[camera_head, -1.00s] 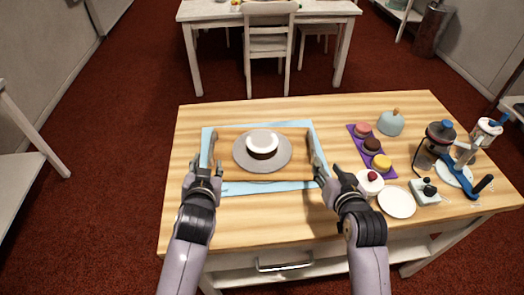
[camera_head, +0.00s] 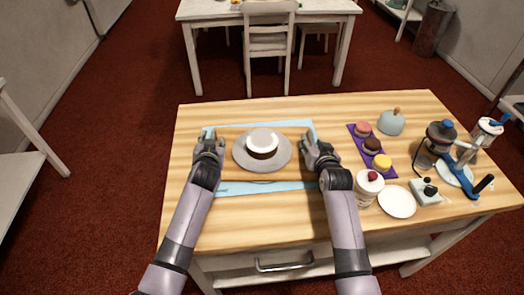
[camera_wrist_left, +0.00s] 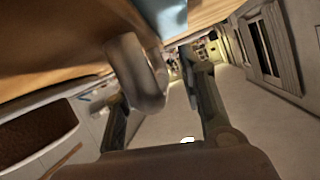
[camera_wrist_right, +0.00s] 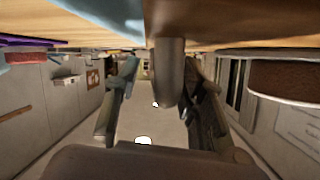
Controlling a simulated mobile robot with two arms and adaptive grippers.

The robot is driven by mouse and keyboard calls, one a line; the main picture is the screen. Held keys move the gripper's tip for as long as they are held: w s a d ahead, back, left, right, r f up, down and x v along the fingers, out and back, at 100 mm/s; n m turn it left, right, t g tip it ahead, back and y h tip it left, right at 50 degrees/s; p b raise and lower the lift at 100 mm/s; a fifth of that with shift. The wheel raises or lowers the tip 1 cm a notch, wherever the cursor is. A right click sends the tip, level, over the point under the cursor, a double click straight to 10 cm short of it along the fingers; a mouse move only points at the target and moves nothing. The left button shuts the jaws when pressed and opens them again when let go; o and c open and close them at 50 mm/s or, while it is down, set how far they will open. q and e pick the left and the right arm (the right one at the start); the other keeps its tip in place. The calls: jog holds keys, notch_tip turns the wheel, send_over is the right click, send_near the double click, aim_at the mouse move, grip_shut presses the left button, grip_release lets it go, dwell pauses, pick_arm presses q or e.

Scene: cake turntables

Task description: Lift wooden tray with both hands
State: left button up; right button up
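The wooden tray (camera_head: 234,172) lies on a light blue cloth (camera_head: 270,188) on the table. A grey round plate (camera_head: 282,162) with a white-topped dark cake (camera_head: 262,149) sits on it. My left gripper (camera_head: 209,140) is at the tray's left side. In the left wrist view, a curved handle (camera_wrist_left: 140,75) is between its spread fingers (camera_wrist_left: 160,100). My right gripper (camera_head: 317,139) is at the right side. In the right wrist view, the other handle (camera_wrist_right: 168,75) is between its spread fingers (camera_wrist_right: 160,100). The grippers hide the handles in the head view.
The cupcake is close to my right arm. The table's front left is clear.

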pick_arm(q)
jog(key=shift+w+f, duration=0.15)
jog(key=shift+w, duration=0.1)
pick_arm(e)
jog(key=shift+w+f, duration=0.1)
jog(key=shift+w, duration=0.15)
pick_arm(q)
grip_shut()
pick_arm(e)
grip_shut()
dwell(0.4)
